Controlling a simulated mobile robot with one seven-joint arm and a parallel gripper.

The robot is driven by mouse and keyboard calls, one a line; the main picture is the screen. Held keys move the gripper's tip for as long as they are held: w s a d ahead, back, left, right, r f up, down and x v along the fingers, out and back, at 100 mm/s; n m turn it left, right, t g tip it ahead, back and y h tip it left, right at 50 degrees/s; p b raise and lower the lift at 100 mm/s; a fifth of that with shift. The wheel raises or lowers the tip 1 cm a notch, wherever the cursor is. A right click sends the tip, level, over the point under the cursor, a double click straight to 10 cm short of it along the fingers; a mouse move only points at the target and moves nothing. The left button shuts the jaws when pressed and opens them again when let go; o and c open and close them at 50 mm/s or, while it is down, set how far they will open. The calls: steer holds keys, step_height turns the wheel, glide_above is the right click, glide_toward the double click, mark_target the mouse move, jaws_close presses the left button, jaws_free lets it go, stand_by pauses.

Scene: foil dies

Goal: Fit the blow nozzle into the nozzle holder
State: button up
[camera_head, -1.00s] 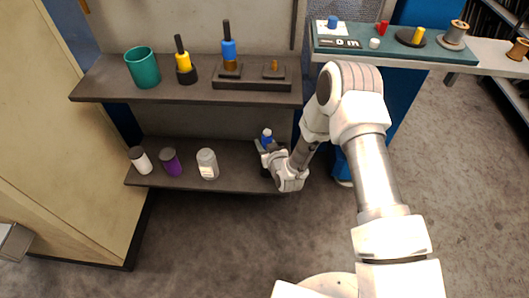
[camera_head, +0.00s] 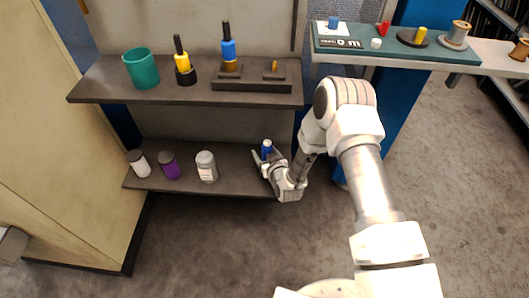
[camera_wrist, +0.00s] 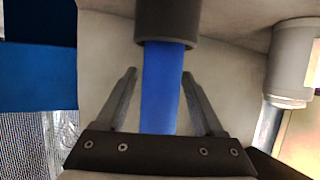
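A blue cylinder with a pale top (camera_head: 267,149), seemingly the blow nozzle, stands upright at the right end of the lower shelf. In the wrist view the blue cylinder (camera_wrist: 162,90) runs into a dark round collar (camera_wrist: 167,24), which looks like the nozzle holder; how deep it sits is hidden. My gripper (camera_head: 266,159) is low at that shelf end, around the cylinder. In the wrist view my gripper (camera_wrist: 159,74) has its fingers spread on both sides of the cylinder, with visible gaps.
A white jar (camera_head: 206,168), a purple jar (camera_head: 169,166) and another white jar (camera_head: 139,164) stand left on the lower shelf. The upper shelf (camera_head: 120,92) above holds a teal cup (camera_head: 141,68), a yellow tool (camera_head: 182,62) and a blue tool (camera_head: 228,48) on a dark stand.

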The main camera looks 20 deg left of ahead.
steer(key=shift+r, duration=0.1)
steer(key=shift+r+p, duration=0.2)
steer(key=shift+p, duration=0.15)
steer(key=p+v, duration=0.3)
steer(key=v, duration=0.9)
steer(key=w+d+r+h, duration=0.1)
steer(key=w+d+r, duration=0.1)
steer(key=w+r, duration=0.3)
steer(key=w+d+r+h, duration=0.1)
steer(key=w+d+r, duration=0.15)
steer(key=r, duration=0.45)
steer(key=s+d+r+m+g+h, duration=0.1)
steer(key=d+r+h, duration=0.1)
steer(key=d+r, duration=0.4)
steer(key=s+d+r+m+g+h, duration=0.1)
steer(key=d+r, duration=0.3)
steer(key=r, duration=0.4)
steer(key=s+d+r+m+g+h, duration=0.1)
steer(key=s+d+r+m+h, duration=0.15)
steer(key=s+d+r, duration=0.65)
steer(key=s+d+r+m+g, duration=0.1)
steer(key=s+r, duration=0.1)
steer(key=s, duration=0.6)
steer(key=s+d+r+m+g, duration=0.1)
steer(key=s+d+r, duration=0.1)
steer(key=s, duration=0.5)
steer(key=shift+s+r+m, duration=0.35)
steer(key=shift+r, duration=0.2)
